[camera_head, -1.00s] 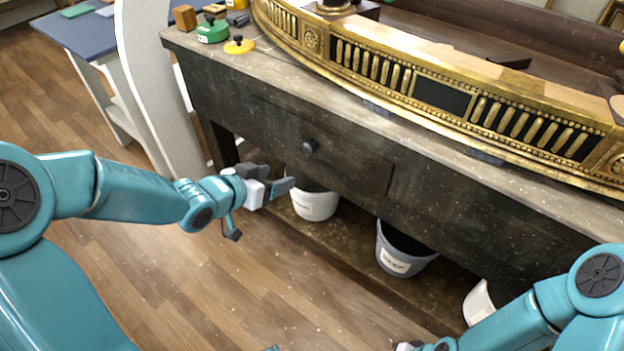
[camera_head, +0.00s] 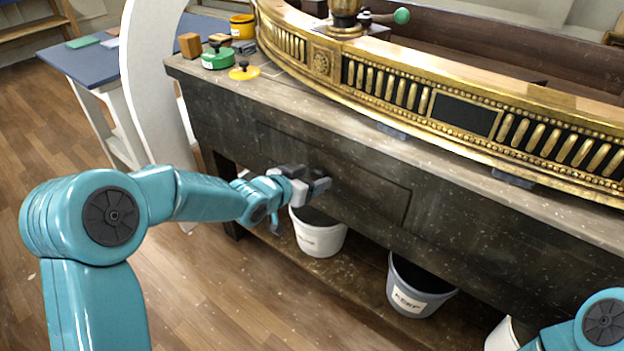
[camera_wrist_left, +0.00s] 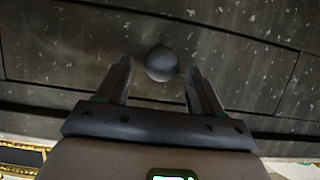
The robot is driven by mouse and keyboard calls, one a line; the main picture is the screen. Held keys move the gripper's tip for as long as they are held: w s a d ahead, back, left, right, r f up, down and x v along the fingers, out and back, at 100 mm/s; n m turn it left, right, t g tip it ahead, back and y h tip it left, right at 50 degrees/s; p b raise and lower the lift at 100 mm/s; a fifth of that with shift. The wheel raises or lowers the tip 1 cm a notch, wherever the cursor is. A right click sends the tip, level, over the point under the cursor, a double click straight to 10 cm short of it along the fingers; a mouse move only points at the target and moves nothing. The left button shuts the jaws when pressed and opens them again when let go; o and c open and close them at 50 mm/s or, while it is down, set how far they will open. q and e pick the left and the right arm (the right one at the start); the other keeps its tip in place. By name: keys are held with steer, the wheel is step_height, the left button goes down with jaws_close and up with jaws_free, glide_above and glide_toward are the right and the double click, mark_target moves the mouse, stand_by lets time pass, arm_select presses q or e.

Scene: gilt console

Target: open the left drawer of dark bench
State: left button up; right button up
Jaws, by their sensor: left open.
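The dark bench (camera_head: 470,227) runs across the head view. Its left drawer (camera_head: 365,195) is a flush front panel and looks closed. In the left wrist view the drawer's round dark knob (camera_wrist_left: 161,64) sits between the tips of my open left gripper (camera_wrist_left: 160,80), with a gap to each finger. In the head view my left gripper (camera_head: 312,183) is at the drawer front and hides the knob. Only part of my right arm shows at the lower right; its gripper is out of view.
A white bucket (camera_head: 319,238) and a grey bucket (camera_head: 415,290) stand on the bench's lower shelf. A gilt console piece (camera_head: 400,92) lies on the benchtop. A green tin (camera_head: 217,60) and a yellow lid (camera_head: 244,73) are at its left end. Wood floor in front is clear.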

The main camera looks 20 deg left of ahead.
arm_select(q)
steer(key=shift+w+d+f, duration=0.15)
steer(key=shift+w+f, duration=0.15)
steer(key=shift+w, duration=0.35)
